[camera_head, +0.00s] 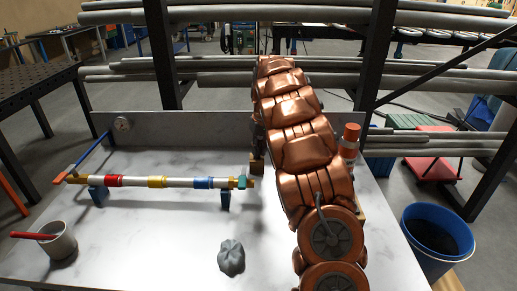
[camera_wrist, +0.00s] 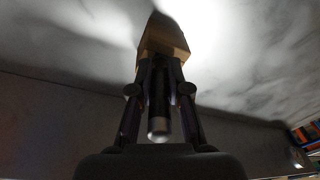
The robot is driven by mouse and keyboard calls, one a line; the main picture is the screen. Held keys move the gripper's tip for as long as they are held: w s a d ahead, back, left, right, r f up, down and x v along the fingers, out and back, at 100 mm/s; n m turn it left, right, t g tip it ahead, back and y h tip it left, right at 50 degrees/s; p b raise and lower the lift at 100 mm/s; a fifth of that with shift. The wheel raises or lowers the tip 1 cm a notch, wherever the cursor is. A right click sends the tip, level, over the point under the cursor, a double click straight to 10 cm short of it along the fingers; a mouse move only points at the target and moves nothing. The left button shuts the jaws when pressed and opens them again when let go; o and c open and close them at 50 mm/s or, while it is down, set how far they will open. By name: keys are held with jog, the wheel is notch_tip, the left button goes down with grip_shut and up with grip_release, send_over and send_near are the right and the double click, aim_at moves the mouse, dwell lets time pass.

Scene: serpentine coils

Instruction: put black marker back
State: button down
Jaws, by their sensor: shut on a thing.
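In the wrist view, my gripper (camera_wrist: 160,75) is shut on a dark marker (camera_wrist: 158,104) with a silvery end towards the camera. A wooden block (camera_wrist: 165,38) lies just beyond the fingertips, in line with the marker. Whether the marker's far end is inside the block, touching it or apart from it cannot be told. In the head view, my copper arm hides the gripper and the marker. Part of a wooden block (camera_head: 257,167) shows at the arm's left edge.
A white pipe with coloured bands (camera_head: 135,181) rests on blue supports. A grey lump (camera_head: 231,257) lies in front. An orange-topped bottle (camera_head: 349,144) stands right of my arm. The low back wall (camera_head: 190,128) is close behind.

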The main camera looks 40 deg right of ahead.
jog(key=shift+f+b, duration=0.3)
jog(key=shift+f, duration=0.3)
dwell(0.6)
jog(key=c, duration=1)
grip_release()
jog(key=shift+c, duration=0.2)
jog(key=shift+r, duration=0.2)
notch_tip(320, 180, up, 12)
jog(key=s, duration=0.1)
jog(key=shift+s+d+f, duration=0.2)
jog(key=shift+a, duration=0.1)
